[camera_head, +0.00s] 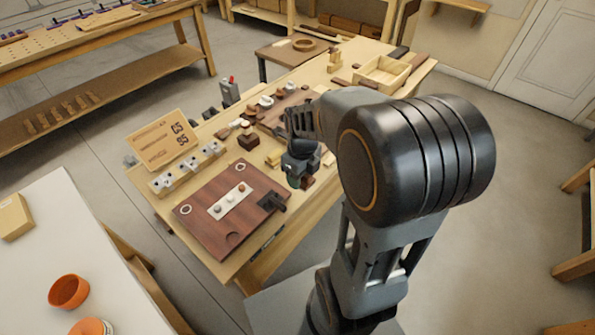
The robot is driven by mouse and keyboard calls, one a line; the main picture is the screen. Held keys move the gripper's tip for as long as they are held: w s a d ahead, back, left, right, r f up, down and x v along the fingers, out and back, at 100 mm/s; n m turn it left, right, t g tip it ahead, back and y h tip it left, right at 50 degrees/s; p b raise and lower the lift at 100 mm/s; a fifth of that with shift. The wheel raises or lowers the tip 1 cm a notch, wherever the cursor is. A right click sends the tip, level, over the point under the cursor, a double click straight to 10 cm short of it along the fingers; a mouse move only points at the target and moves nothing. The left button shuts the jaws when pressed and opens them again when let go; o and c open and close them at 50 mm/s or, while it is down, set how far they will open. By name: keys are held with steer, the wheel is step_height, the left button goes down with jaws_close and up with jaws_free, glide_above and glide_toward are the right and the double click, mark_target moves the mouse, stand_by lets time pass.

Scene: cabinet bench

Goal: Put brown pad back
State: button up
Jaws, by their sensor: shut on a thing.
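My gripper (298,180) is over the workbench, right of the dark red-brown cabinet panel (218,238). It points down, and its fingers are small and partly hidden by its own dark body. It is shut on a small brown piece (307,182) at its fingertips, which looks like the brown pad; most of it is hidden. I cannot tell whether the piece touches the bench. The panel lies flat with a pale strip (230,201) holding several small round pieces, and a black bracket (271,202) at its right edge.
A row of pale blocks with metal parts (188,169) and a wooden sign (162,139) stand left of the panel. A brown block (248,140) stands behind it. A wooden tray (385,74) is at the bench's far end. A white table (55,235) with an orange bowl (68,291) is at left.

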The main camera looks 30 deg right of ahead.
steer(key=w+d+f, duration=0.1)
steer(key=w+f, duration=0.1)
steer(key=w, duration=0.1)
steer(key=w+d+f, duration=0.1)
steer(key=w+f, duration=0.1)
steer(key=w+d+f, duration=0.2)
steer(key=w+f, duration=0.1)
steer(key=shift+w, duration=0.3)
steer(key=shift+w+d+f, duration=0.15)
steer(key=shift+w+f, duration=0.35)
steer(key=shift+f, duration=0.15)
steer(key=shift+w+f, duration=0.1)
steer(key=shift+f, duration=1.5)
steer(key=shift+f, duration=0.2)
steer(key=o, duration=1.3)
steer(key=shift+c, duration=0.2)
